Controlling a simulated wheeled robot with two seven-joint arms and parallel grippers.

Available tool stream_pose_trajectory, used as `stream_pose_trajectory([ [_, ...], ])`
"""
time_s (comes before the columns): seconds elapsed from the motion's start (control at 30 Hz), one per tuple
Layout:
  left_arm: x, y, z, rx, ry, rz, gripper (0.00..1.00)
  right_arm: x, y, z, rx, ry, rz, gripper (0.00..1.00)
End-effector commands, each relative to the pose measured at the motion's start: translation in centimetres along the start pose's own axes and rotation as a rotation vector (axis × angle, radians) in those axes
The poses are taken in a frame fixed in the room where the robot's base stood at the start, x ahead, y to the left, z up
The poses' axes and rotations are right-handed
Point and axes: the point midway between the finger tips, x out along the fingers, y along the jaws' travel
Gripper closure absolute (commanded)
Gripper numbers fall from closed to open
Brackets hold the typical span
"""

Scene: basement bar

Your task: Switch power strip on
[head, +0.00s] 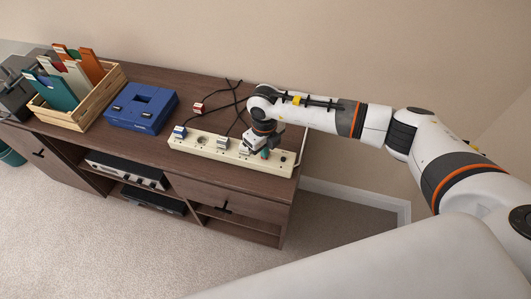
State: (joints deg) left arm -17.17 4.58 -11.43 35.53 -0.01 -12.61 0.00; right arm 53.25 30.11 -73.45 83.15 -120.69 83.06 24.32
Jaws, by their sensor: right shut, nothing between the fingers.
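The power strip (208,150) is a long cream bar lying along the front edge of the dark wooden cabinet top. Several plugs with black cords sit in its sockets, among them a blue one (180,132). My right gripper (266,153) is shut and empty, pointing down over the strip's right part, near its right end. The gripper and wrist hide part of the strip there, so I cannot tell whether the fingers touch it. The switch and its position cannot be made out. My left gripper is not in view.
A blue box-like device (141,107) stands left of the strip. A wooden crate (82,113) with coloured folders stands further left. A red plug-like piece (198,108) lies behind the strip among black cords. A shelf below holds a silver device (127,170). Carpet is clear in front.

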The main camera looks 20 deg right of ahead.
Motion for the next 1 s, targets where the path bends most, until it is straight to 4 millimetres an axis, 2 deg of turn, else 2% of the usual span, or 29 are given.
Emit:
stream_pose_trajectory([
  [0.13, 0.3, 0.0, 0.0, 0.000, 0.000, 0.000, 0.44, 0.3, 0.0, 0.0, 0.000, 0.000, 0.000, 1.00],
  [0.33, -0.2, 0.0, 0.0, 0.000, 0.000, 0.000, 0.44, -0.3, 0.0, 0.0, 0.000, 0.000, 0.000, 1.00],
  [1.0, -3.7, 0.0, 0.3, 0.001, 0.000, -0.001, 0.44, -5.7, 0.0, 0.0, 0.000, 0.000, 0.000, 1.00],
])
